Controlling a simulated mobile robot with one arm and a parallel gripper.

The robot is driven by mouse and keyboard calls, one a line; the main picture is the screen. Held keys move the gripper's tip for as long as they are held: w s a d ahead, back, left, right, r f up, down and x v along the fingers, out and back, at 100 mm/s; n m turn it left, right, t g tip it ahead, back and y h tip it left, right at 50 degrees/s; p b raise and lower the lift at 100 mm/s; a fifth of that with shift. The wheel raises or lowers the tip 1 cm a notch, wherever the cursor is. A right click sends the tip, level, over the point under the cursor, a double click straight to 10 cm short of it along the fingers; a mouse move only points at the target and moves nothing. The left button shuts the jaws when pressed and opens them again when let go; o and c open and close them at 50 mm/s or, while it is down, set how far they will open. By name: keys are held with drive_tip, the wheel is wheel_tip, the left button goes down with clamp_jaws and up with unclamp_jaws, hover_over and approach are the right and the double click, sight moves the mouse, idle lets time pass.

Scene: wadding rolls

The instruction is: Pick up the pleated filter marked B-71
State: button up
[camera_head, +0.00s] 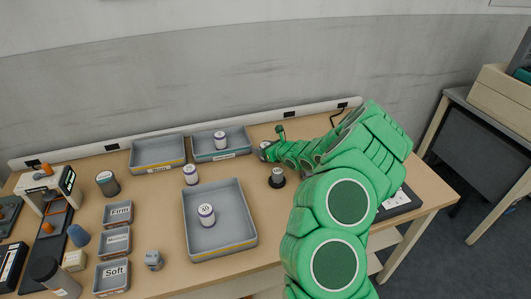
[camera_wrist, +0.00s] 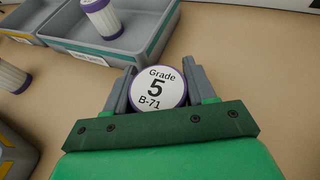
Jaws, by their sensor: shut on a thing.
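The pleated filter marked "Grade 5 B-71" (camera_wrist: 158,88) has a white round face with a purple rim. In the wrist view it sits between the two fingers of my gripper (camera_wrist: 160,92), which are shut on it. The fingers touch its left and right sides. In the head view my gripper (camera_head: 268,151) is near the back of the table, right of the teal-labelled tray. The filter's body is mostly hidden there, and I cannot tell whether it still touches the table.
A teal-edged tray (camera_head: 240,152) holds one white filter (camera_head: 221,141). Another filter (camera_head: 191,176) stands on the table. A large grey tray (camera_head: 238,233) holds a filter marked 30 (camera_head: 206,214). A dark-based object (camera_head: 277,179) stands near my arm. Small labelled trays (camera_head: 118,225) stand left.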

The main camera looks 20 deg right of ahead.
sight(263, 143)
drive_tip(key=shift+r, duration=0.1)
drive_tip(key=shift+r, duration=0.5)
wheel_tip(263, 143, up, 2)
drive_tip(key=shift+r, duration=0.1)
drive_tip(key=s+a+r, duration=0.2)
drive_tip(key=s+r, duration=0.7)
drive_tip(key=s, duration=0.5)
drive_tip(key=shift+r, duration=0.3)
